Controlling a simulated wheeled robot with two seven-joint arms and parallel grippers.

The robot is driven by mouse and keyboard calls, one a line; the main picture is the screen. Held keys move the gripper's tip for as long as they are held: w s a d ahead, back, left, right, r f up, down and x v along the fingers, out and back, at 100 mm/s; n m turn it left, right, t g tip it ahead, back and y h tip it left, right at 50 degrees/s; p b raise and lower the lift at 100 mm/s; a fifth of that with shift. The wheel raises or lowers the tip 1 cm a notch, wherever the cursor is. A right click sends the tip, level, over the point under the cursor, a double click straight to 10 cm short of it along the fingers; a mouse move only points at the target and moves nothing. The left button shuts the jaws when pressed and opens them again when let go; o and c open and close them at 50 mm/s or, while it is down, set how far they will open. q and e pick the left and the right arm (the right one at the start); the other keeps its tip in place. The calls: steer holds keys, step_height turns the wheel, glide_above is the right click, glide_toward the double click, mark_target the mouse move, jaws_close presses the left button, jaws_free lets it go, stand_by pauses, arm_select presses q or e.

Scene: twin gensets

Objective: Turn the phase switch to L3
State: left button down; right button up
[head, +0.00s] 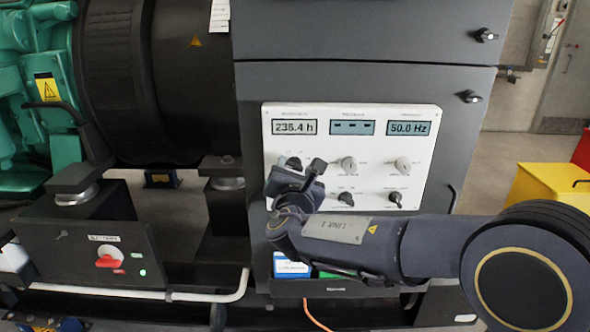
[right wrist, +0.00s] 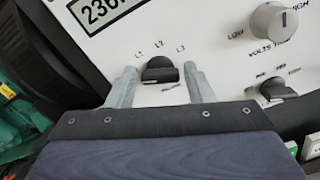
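The phase switch (right wrist: 160,70) is a black knob on the white panel, with L1, L2 and L3 printed above it. It also shows in the head view (head: 293,162), at the panel's left, under the hours display. I cannot tell for sure which mark it points to. My right gripper (right wrist: 159,82) is open, one metal finger on each side of the knob, with visible gaps in the right wrist view. In the head view the right gripper (head: 289,180) is just below the knob, its fingers mostly hidden. My left gripper is in neither view.
The white panel (head: 431,150) also bears a grey volts knob (right wrist: 273,20), a black switch (right wrist: 278,89) and other knobs close to the right. A box with a red rotary switch (head: 108,261) stands at lower left. Yellow (head: 545,187) and red boxes stand at the right.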

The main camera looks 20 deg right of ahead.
steer(key=c, duration=0.6)
steer(key=shift+f+m+b, duration=0.2)
steer(key=shift+m+b, duration=0.1)
steer(key=shift+b, duration=0.5)
steer(key=shift+c, duration=0.2)
steer(key=shift+f+m+b, duration=0.15)
steer(key=shift+m+b, duration=6.4)
steer(key=shift+b, duration=0.75)
steer(key=shift+f+m+b, duration=0.15)
steer(key=shift+m+b, duration=6.4)
steer(key=shift+b, duration=0.75)
steer(key=o, duration=1)
